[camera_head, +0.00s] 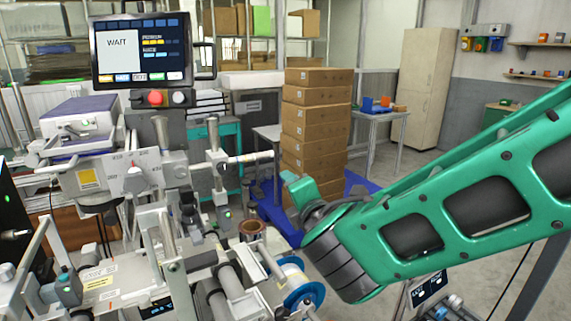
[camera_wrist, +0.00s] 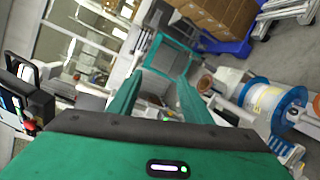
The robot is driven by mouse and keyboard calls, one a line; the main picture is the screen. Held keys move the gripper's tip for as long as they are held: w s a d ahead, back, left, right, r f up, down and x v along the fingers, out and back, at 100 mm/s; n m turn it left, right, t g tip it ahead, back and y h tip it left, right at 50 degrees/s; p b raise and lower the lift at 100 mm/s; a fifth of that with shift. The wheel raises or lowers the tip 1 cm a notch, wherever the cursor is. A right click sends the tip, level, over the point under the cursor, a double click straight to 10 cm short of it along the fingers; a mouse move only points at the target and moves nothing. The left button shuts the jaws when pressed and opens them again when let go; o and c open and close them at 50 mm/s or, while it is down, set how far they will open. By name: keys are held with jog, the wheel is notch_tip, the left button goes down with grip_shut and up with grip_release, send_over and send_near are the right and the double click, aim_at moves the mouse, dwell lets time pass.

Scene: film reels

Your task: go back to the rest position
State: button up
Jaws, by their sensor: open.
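My gripper (camera_wrist: 158,82) shows in the wrist view with its two green fingers apart and nothing between them. Beyond the fingers, parts of the machine show, tilted and partly blurred. In the head view my green arm reaches in from the right edge to the middle, beside the machine (camera_head: 130,180). The fingers cannot be made out clearly there.
A blue-flanged reel (camera_head: 303,287) sits on the machine just left of my arm; it also shows right of my fingers in the wrist view (camera_wrist: 262,98). A screen (camera_head: 141,50) reads "WAIT". Stacked cardboard boxes (camera_head: 314,120) stand behind. Floor is open at the back right.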

jog(key=s+d+f+m+g+h, duration=0.1)
jog(key=d+f+m+g+h, duration=0.3)
jog(key=d, duration=0.7)
jog(key=s+d+f+m+h, duration=0.1)
jog(key=d+m, duration=0.6)
jog(key=d, duration=0.3)
jog(key=s+d+f+m+g+h, duration=0.25)
jog(key=d+m, duration=0.25)
jog(key=d, duration=0.6)
jog(key=s+d+f+m+g, duration=0.4)
jog(key=s+d+m+g, duration=0.2)
jog(key=s+d+m, duration=0.6)
jog(key=s+a+m+g+y, duration=0.2)
jog(key=s+m+g+y, duration=0.1)
jog(key=s, duration=1.2)
jog(key=shift+s+a+f+m, duration=0.2)
jog(key=shift+s+f+m, duration=0.1)
jog(key=shift+m, duration=0.2)
jog(key=shift+w+f, duration=0.2)
jog(key=shift+w, duration=0.4)
